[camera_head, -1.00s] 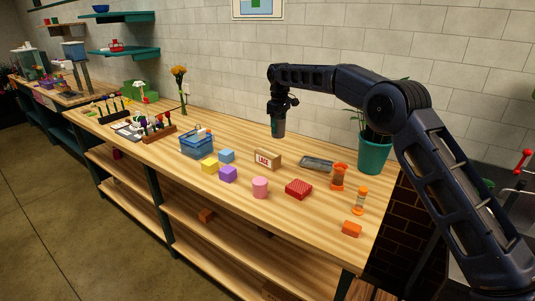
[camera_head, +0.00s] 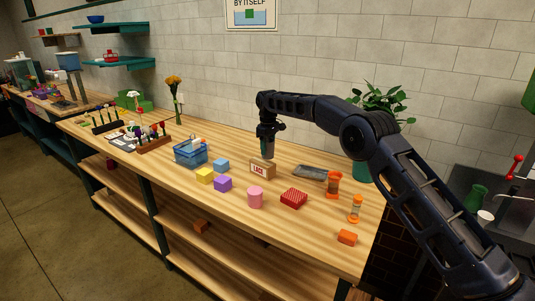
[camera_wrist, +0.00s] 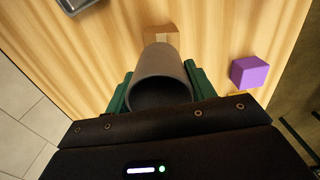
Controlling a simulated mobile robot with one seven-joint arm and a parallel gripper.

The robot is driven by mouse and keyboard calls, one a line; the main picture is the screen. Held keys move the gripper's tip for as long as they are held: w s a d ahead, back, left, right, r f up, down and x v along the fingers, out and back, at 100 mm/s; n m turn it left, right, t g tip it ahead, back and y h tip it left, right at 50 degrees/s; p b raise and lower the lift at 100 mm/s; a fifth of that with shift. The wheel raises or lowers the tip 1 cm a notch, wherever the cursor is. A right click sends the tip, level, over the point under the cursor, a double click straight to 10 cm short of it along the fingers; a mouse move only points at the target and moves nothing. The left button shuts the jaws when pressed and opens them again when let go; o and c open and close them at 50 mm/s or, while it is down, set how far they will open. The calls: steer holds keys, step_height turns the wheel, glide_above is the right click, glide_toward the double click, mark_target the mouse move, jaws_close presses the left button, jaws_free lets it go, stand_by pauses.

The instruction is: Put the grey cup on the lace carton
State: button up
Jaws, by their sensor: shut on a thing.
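The grey cup (camera_wrist: 160,72) is between the green fingers of my gripper (camera_wrist: 157,90), which is shut on it. I see its round dark opening facing the wrist camera. The lace carton (camera_head: 262,169) is a small brown box with a white "LACE" label, standing on the wooden bench. In the head view my gripper (camera_head: 267,148) hangs pointing down, just above and behind the carton as seen. In the wrist view the carton (camera_wrist: 160,33) shows beyond the cup, which partly hides it. Whether cup and carton touch, I cannot tell.
A purple cube (camera_head: 223,184), a blue cube (camera_head: 222,165), a yellow cube (camera_head: 204,176) and a blue basket (camera_head: 190,155) are left of the carton. A pink cylinder (camera_head: 255,197) and red block (camera_head: 293,199) are in front.

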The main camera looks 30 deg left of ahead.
mark_target(268, 152)
steer(key=shift+f, duration=1.45)
steer(key=shift+f, duration=0.15)
steer(key=o, duration=1)
steer(key=shift+o, duration=0.2)
step_height(268, 152, up, 12)
steer(key=shift+d+r, duration=0.1)
steer(key=shift+r, duration=0.1)
